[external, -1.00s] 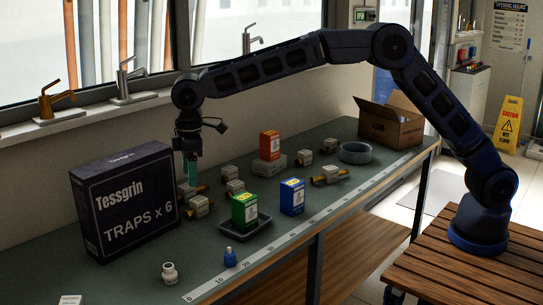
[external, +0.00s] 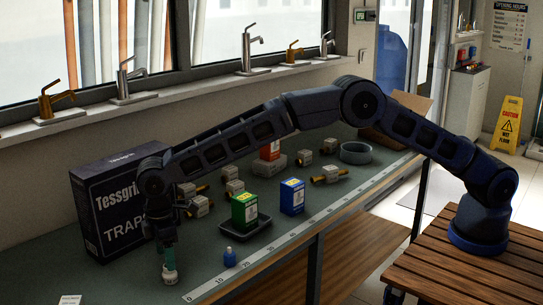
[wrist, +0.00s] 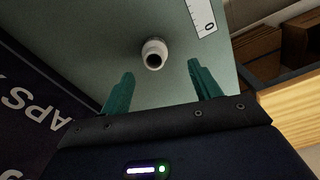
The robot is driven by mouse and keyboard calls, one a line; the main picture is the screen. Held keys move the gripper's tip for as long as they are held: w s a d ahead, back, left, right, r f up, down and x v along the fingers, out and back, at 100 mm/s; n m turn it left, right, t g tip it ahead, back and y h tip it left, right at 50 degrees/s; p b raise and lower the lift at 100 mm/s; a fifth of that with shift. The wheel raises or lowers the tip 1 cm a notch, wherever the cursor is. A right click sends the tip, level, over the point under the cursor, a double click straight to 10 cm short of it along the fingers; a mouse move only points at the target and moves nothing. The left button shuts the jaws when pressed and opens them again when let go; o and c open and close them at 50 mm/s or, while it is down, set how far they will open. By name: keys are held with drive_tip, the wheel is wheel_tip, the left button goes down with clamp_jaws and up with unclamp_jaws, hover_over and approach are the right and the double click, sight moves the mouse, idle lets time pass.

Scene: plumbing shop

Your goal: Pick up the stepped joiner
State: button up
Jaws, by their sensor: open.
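The stepped joiner, a small white stepped pipe fitting (external: 170,277), stands upright on the bench near its front left end. In the wrist view the white fitting (wrist: 154,54) shows its dark round opening, ahead of and between the two fingers. My gripper (external: 168,259) points down right above the fitting, and its fingertips overlap the fitting's top in the external view. In the wrist view my gripper (wrist: 160,75) has its teal fingers spread wide with nothing between them. I cannot tell whether the fingertips reach below the fitting's top.
A large dark Tessgrin box (external: 95,215) stands close on the left. A blue small fitting (external: 230,258) is to the right. A green box (external: 244,210) on a dark tray, a blue box (external: 292,197) and several valves stand farther back. A ruler strip (external: 270,245) runs along the front edge.

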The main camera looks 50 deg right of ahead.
drive_tip(key=shift+w+d+f, duration=0.15)
drive_tip(key=shift+f, duration=1.5)
drive_tip(key=shift+w+d+f, duration=0.15)
drive_tip(key=shift+f, duration=1.45)
drive_tip(key=c, duration=1.1)
drive_tip(key=shift+o, duration=0.2)
drive_tip(key=shift+r, duration=0.15)
